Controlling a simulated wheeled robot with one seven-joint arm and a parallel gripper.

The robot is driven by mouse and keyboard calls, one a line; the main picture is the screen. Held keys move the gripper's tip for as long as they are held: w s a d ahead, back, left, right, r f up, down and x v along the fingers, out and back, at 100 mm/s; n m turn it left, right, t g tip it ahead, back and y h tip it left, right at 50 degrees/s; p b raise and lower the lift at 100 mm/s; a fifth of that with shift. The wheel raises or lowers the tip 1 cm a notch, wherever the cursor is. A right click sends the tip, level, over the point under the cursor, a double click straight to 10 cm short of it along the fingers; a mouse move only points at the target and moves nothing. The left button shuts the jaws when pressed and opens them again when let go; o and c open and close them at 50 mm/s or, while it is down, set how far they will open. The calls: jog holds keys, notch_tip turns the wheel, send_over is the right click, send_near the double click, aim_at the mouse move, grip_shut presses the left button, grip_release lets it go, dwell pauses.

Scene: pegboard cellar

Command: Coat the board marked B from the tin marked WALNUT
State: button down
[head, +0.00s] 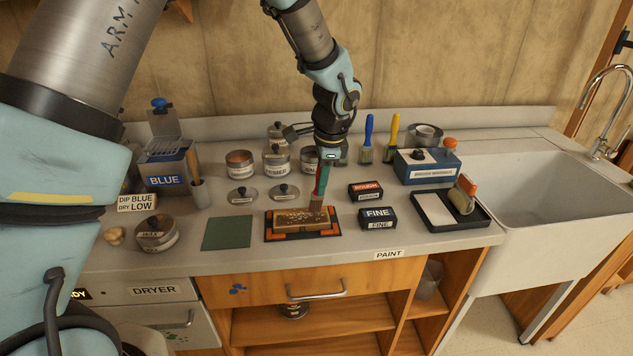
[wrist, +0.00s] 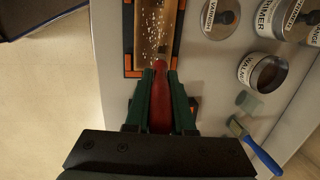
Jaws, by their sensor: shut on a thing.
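A brown wooden board (head: 300,220) lies on a black mat with orange corners (head: 330,236); pale specks dot its top. It also shows in the wrist view (wrist: 155,30). I cannot read a B on it. My gripper (head: 322,180) is shut on the red handle of a brush (head: 318,200), seen between the fingers in the wrist view (wrist: 160,105). The brush points down over the right part of the board; whether the bristles touch it I cannot tell. The open WALNUT tin (wrist: 264,72), dark inside, stands on the counter behind; my gripper partly hides it in the head view.
A tin marked PRIMER (head: 276,160) and another open tin (head: 239,163) stand behind two loose lids (head: 242,196). ROUGH (head: 366,190) and FINE (head: 377,217) blocks sit right of the board. A green sheet (head: 228,232) lies left. Blue (head: 367,140) and yellow brushes (head: 391,138) stand behind.

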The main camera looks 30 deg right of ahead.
jog(key=shift+d, duration=0.1)
jog(key=shift+w+a+p, duration=0.55)
jog(key=shift+w+a, duration=1.6)
jog(key=shift+a, duration=2.45)
jog(key=s+d, duration=0.5)
jog(key=d, duration=0.7)
jog(key=shift+s, duration=0.35)
dwell(0.7)
jog(key=shift+r, duration=0.3)
notch_tip(320, 180, up, 7)
jog(key=shift+p, duration=0.45)
dwell(0.4)
